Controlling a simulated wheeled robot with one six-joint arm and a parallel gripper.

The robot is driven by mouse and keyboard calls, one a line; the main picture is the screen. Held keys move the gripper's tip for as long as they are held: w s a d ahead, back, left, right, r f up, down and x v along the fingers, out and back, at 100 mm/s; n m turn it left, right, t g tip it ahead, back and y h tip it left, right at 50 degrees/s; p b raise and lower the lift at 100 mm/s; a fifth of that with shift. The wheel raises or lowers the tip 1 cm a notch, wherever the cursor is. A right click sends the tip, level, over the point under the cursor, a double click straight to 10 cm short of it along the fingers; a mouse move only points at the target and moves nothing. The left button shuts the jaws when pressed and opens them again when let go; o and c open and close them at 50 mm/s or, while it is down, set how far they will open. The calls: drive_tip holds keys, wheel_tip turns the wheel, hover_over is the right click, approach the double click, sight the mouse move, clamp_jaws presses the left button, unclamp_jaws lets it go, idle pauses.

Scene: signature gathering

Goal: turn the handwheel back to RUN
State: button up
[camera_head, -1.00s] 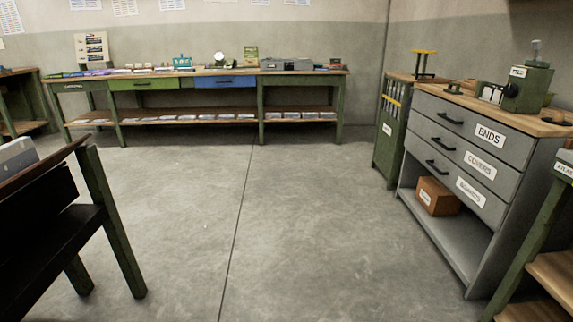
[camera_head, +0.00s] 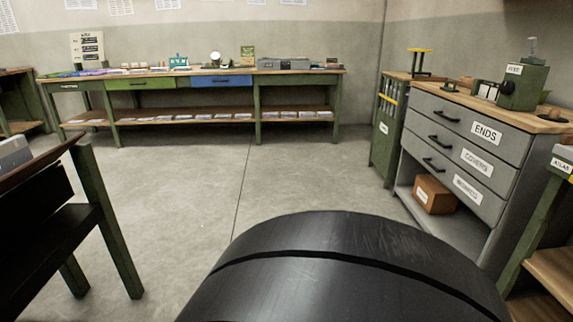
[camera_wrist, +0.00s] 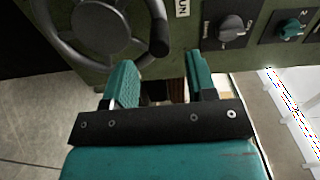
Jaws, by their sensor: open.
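In the wrist view, the handwheel (camera_wrist: 96,27) is dark grey with a round rim and a broad hub. It sits at the upper left on a green panel, and its top is cut off by the frame. A white label (camera_wrist: 183,7) ending in "UN" is at the top edge, right of the wheel. My gripper (camera_wrist: 162,78) has two teal fingers spread apart with nothing between them. The left finger is just below the wheel's lower right rim; whether they touch cannot be told. The handwheel is not seen in the head view.
In the wrist view, a dark knob (camera_wrist: 232,27) and a teal knob (camera_wrist: 291,30) are right of the wheel. In the head view, a grey drawer cabinet (camera_head: 520,180) stands at right, a long bench (camera_head: 300,75) at the back. Open floor (camera_head: 180,190) lies between.

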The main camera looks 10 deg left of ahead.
drive_tip(key=b+v, duration=0.6)
drive_tip(key=v, duration=0.4)
drive_tip(key=shift+d, duration=0.4)
drive_tip(key=shift+w, duration=0.1)
